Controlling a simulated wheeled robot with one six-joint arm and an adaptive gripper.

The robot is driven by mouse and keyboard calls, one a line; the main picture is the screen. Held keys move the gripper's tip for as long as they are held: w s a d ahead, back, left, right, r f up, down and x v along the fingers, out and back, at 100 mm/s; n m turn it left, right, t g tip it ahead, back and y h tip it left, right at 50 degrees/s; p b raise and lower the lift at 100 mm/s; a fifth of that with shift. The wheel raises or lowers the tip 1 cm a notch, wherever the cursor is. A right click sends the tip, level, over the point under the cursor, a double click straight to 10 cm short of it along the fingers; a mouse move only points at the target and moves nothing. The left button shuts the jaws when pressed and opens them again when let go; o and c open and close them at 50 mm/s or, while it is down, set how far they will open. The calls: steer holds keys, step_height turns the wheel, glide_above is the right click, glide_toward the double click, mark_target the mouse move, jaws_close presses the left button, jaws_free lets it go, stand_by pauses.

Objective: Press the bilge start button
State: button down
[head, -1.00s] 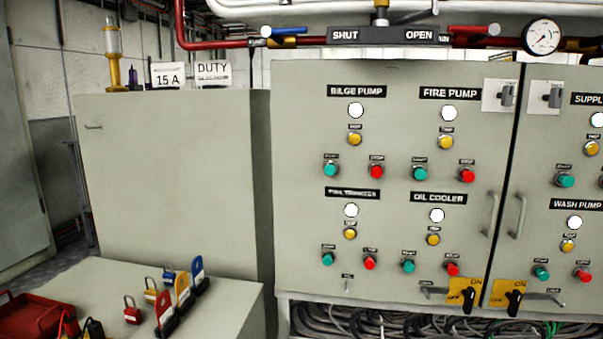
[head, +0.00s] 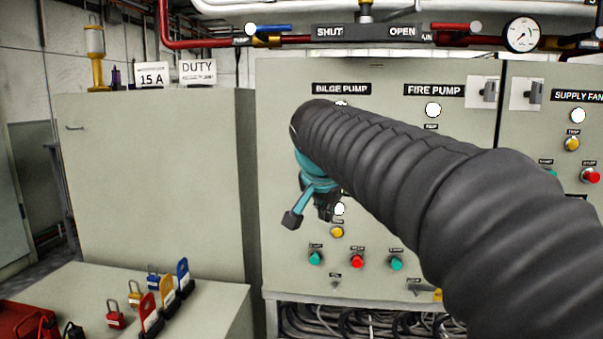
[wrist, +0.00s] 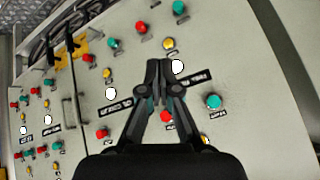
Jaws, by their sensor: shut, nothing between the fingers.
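The green bilge start button (wrist: 213,101) shows in the wrist view, to the right of my gripper (wrist: 158,65); the panel appears upside down there. In the head view my arm hides that button. The BILGE PUMP label (head: 342,88) is visible above my arm, and its white lamp is mostly covered. The red bilge stop button (wrist: 166,115) shows partly between my gripper's finger links. My gripper is shut and empty, pointing at the panel near the fuel transfer label (wrist: 195,77). I cannot tell its distance from the panel, and it is not over the bilge start button.
The control cabinet (head: 275,180) also carries fire pump, oil cooler and fuel transfer controls close by. A red pipe with a gauge (head: 521,34) runs above. A plain grey cabinet (head: 150,170) and a bench with several padlocks (head: 115,315) are at left.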

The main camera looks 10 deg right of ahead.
steer(key=w+a+r+m+h, duration=0.1)
steer(key=w+r+m, duration=0.2)
steer(key=w, duration=0.5)
steer(key=shift+w+a+r+m+t, duration=0.3)
steer(key=shift+w+r, duration=0.1)
steer(key=shift+w, duration=0.1)
steer(key=w+d+p, duration=0.2)
steer(key=w+p, duration=0.3)
steer(key=w, duration=0.3)
steer(key=shift+d, duration=0.35)
steer(key=shift+w, duration=0.1)
stand_by(0.7)
steer(key=shift+w+d+p, duration=0.15)
steer(key=shift+w+p, duration=0.15)
steer(key=shift+w, duration=0.1)
